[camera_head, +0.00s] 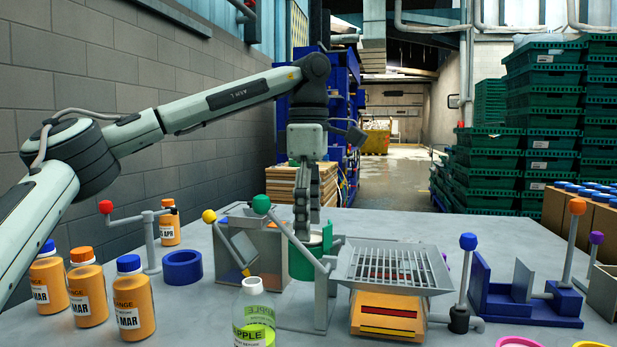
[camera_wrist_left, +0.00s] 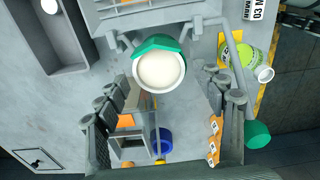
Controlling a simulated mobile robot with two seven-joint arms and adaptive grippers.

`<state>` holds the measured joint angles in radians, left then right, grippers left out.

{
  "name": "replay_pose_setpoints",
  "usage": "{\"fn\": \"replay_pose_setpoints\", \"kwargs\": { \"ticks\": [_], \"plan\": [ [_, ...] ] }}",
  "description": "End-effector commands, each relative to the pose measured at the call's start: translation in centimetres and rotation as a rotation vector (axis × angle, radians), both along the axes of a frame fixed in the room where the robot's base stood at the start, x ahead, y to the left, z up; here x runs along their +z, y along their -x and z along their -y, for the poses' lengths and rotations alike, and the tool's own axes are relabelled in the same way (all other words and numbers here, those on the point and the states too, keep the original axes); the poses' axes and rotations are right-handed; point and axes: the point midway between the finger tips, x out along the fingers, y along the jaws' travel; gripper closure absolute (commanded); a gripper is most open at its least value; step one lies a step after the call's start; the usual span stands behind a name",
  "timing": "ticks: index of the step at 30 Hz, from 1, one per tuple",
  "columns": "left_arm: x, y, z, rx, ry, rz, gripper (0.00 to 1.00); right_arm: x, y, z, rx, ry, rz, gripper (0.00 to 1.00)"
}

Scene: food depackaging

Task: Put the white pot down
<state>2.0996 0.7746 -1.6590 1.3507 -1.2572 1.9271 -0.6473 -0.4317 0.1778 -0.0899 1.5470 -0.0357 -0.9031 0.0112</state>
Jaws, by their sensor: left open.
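The white pot (camera_wrist_left: 160,72) sits upright in a green holder (camera_wrist_left: 152,44) in the left wrist view, seen from above. In the head view the green holder (camera_head: 302,265) stands mid-table, and only a pale bit of the pot (camera_head: 314,238) shows below my fingers. My left gripper (camera_head: 307,222) points down above the holder. In the left wrist view its two fingers (camera_wrist_left: 168,100) are spread wide, with a clear gap between them and the pot. Nothing is held. My right gripper is not in view.
A grate stand (camera_head: 395,270) is right of the holder. A green-labelled bottle (camera_head: 255,318) stands in front. Orange bottles (camera_head: 134,300) and a blue ring (camera_head: 182,268) are at left. Levers with coloured knobs rise around the holder. A blue fixture (camera_head: 500,295) is further right.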

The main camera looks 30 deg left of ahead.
Motion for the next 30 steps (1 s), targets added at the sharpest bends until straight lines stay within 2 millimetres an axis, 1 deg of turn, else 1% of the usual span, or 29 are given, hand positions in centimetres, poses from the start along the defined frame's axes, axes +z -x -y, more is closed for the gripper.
{"fn": "replay_pose_setpoints", "kwargs": {
  "ticks": [1, 4, 6, 9, 12, 17, 20, 30],
  "plan": [
    [1.1, -0.1, 0.1, 0.0, 0.0, 0.004, 0.31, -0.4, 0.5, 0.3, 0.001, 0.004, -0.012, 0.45],
    [3.3, -0.1, 0.2, -0.002, 0.002, 0.005, 0.31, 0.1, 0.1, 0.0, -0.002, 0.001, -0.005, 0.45],
    [5.3, -0.1, 0.1, 0.001, -0.001, 0.006, 0.31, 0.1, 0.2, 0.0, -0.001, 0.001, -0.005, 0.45],
    [7.6, 0.0, 0.1, 0.001, -0.004, 0.005, 0.31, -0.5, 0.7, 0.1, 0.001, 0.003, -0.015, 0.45],
    [9.6, 0.0, 0.1, 0.003, -0.002, 0.008, 0.31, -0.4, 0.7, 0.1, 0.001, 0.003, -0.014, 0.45],
    [11.2, 0.0, 0.1, -0.002, -0.002, 0.0, 0.31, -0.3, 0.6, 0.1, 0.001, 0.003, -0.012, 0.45],
    [11.9, 0.0, 0.1, -0.001, -0.001, 0.001, 0.31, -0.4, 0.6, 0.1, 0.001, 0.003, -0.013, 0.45],
    [12.1, 0.0, 0.1, -0.002, 0.001, 0.0, 0.31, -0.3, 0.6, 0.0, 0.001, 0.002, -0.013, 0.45]
  ]
}}
